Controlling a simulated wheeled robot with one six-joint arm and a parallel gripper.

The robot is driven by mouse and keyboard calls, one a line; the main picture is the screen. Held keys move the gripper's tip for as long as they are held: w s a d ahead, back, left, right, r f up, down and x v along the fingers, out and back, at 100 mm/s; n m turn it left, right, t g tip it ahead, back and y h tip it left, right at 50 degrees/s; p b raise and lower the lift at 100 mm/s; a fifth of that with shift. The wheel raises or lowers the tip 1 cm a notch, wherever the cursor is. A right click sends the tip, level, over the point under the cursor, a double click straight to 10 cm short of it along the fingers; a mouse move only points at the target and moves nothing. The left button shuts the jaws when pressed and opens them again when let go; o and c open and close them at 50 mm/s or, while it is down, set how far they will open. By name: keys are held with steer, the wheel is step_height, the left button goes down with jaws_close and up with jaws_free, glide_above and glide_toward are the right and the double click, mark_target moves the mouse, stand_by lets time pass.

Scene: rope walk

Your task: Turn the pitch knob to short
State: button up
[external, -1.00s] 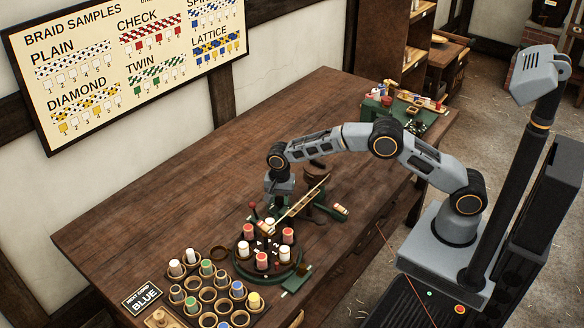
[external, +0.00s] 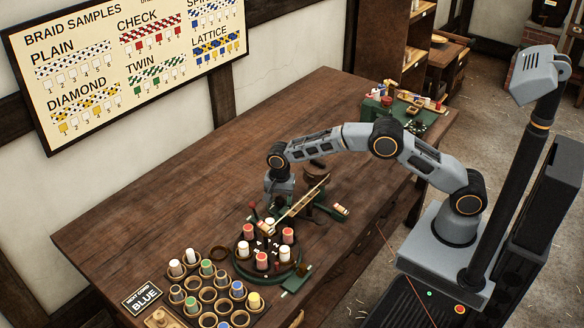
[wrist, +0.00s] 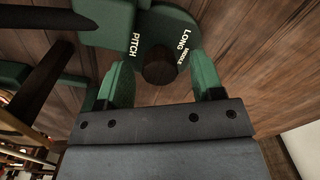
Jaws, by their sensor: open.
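The pitch knob (wrist: 160,68) is a dark round knob on a green plate (wrist: 158,22) in the wrist view. White lettering on the plate reads PITCH to the knob's left, and LONG and MIDDLE to its right. No word for short is visible. My gripper (wrist: 164,72) is open, with one green finger on each side of the knob. Gaps show between fingers and knob, so I see no grip on it. In the external view my gripper (external: 278,195) is over the braiding machine (external: 268,270), and the knob is hidden there.
The machine's ring carries several red and white bobbins. A rack (external: 192,300) of coloured bobbins and a NEXT CORD BLUE sign (external: 145,297) stand at the front left. A green bench unit (external: 400,115) sits at the far end.

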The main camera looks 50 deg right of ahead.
mark_target(281, 199)
steer(key=shift+r, duration=0.1)
step_height(281, 199, up, 14)
stand_by(0.5)
steer(key=shift+s+f, duration=0.1)
steer(key=shift+f, duration=0.1)
steer(key=s+d+r+n+t, duration=0.1)
steer(key=s+d+r+n, duration=0.25)
steer(key=s+d, duration=0.3)
steer(key=s+d+r+n+t, duration=0.1)
steer(key=s+d+r+n, duration=0.2)
steer(key=s+d+r, duration=0.35)
steer(key=s+d+f+n, duration=0.3)
steer(key=s+d, duration=0.2)
steer(key=s, duration=0.3)
steer(key=s+d+f+n+t, duration=0.1)
steer(key=s+d+f+n, duration=0.2)
steer(key=s+d, duration=0.2)
steer(key=s, duration=0.3)
steer(key=shift+s+f, duration=0.15)
steer(key=shift+s, duration=0.2)
